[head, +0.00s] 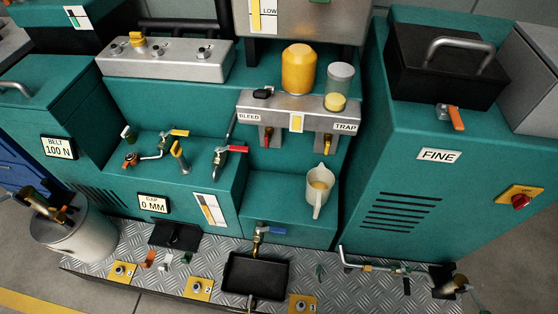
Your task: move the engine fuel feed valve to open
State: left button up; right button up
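No readable label marks the engine fuel feed valve, so I cannot tell which valve it is. On the teal step stand a brass valve with a yellow lever (180,132), a second yellow-handled fitting (179,156) and a pipe valve with a red lever (237,149) pointing right. A blue-lever valve (271,231) sits lower, above a black tray (255,276). A similar shape at the lower right appears to be my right gripper (456,286). Both look apart from these levers; their finger openings are unclear.
A jug (319,190) stands on a lower ledge. A white drum (80,238) stands left. A pipe (375,266) runs low at right.

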aim_at(235, 148)
jog(key=z, duration=0.35)
jog(key=k, duration=0.8)
jog(key=u, duration=0.5)
jog(key=i, duration=0.6)
jog(key=u, duration=0.65)
jog(key=i, duration=0.7)
jog(key=z, duration=0.05)
